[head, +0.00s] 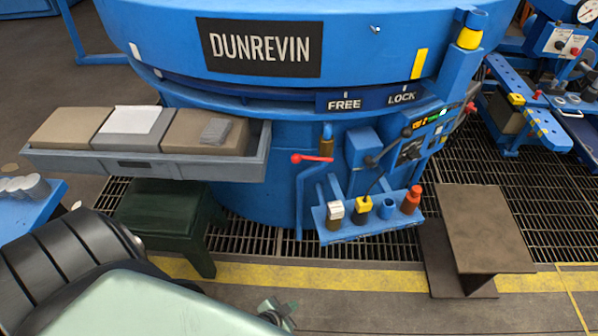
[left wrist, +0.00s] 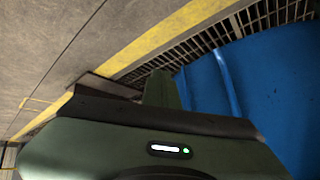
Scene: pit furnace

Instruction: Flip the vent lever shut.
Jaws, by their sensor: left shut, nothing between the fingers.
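A red-handled lever (head: 312,158) sits on a valve on a thin blue pipe at the front of the furnace. Its handle points left and lies nearly level. No label reading "vent" can be made out, so I cannot tell for sure that it is the vent lever. My left gripper (head: 277,313) is low at the bottom of the head view, in front of the yellow floor line. It is shut and empty, well below the red-handled lever and apart from it. My right gripper is not in view.
The blue furnace (head: 150,60) fills the back. A grey tray (head: 150,168) juts out left, above a dark green stool (head: 170,210). A blue rack (head: 375,225) with several items stands below the levers. A brown stand (head: 485,225) is on the right.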

